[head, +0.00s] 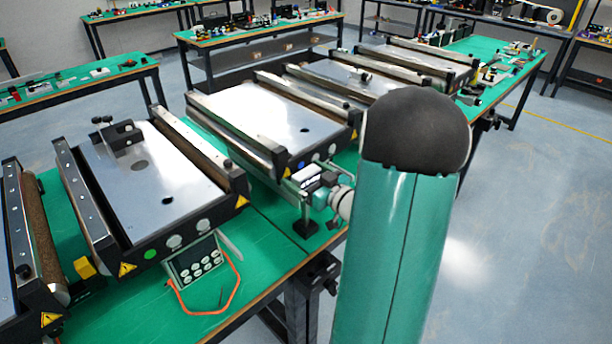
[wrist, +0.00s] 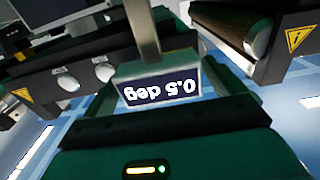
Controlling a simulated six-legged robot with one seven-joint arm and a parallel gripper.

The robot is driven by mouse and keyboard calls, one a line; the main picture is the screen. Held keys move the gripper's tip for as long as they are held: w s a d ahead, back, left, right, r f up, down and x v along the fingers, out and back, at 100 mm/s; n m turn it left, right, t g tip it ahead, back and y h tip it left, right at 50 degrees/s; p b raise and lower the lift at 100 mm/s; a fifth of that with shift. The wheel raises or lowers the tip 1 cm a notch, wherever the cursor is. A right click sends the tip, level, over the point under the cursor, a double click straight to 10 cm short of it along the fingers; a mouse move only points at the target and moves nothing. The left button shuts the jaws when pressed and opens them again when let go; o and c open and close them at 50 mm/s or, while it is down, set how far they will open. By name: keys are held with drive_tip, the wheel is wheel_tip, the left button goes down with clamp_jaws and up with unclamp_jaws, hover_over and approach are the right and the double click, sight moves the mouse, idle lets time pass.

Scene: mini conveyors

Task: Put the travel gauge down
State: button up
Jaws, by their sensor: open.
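What appears to be the travel gauge (head: 304,207) stands upright in the head view. It has a black base, a thin grey post and a small head on top. The base seems to rest on the green table near its front edge. In the wrist view its display (wrist: 160,89) reads "0.5 deg" upside down, with the post running up the picture. My gripper (head: 317,186) is at the gauge's head, with a green finger on either side of it in the wrist view. The jaws are open. Contact between fingers and gauge cannot be made out.
A mini conveyor (head: 262,118) stands close behind the gauge. Another conveyor (head: 155,185) is to the left, with a button box (head: 195,261) and orange cable at its front. The green table (head: 262,240) has bare room between them. My arm hides the right part.

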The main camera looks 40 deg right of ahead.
drive_tip(key=shift+r, duration=0.1)
drive_tip(key=shift+s, duration=0.2)
drive_tip(key=s, duration=1.2)
drive_tip(key=w+a+r+m+g+h, duration=0.1)
drive_tip(key=w+a+r+g+h, duration=0.5)
drive_tip(key=w+a+r, duration=0.3)
drive_tip(key=s+a+g+y, duration=0.2)
drive_tip(key=s+a, duration=0.4)
drive_tip(key=a, duration=0.5)
drive_tip(key=s+a+g+y, duration=0.3)
drive_tip(key=s+a, duration=0.4)
drive_tip(key=a, duration=0.4)
drive_tip(key=shift+s+a+n+g, duration=0.15)
drive_tip(key=shift+n+g, duration=0.15)
drive_tip(key=shift+g, duration=0.4)
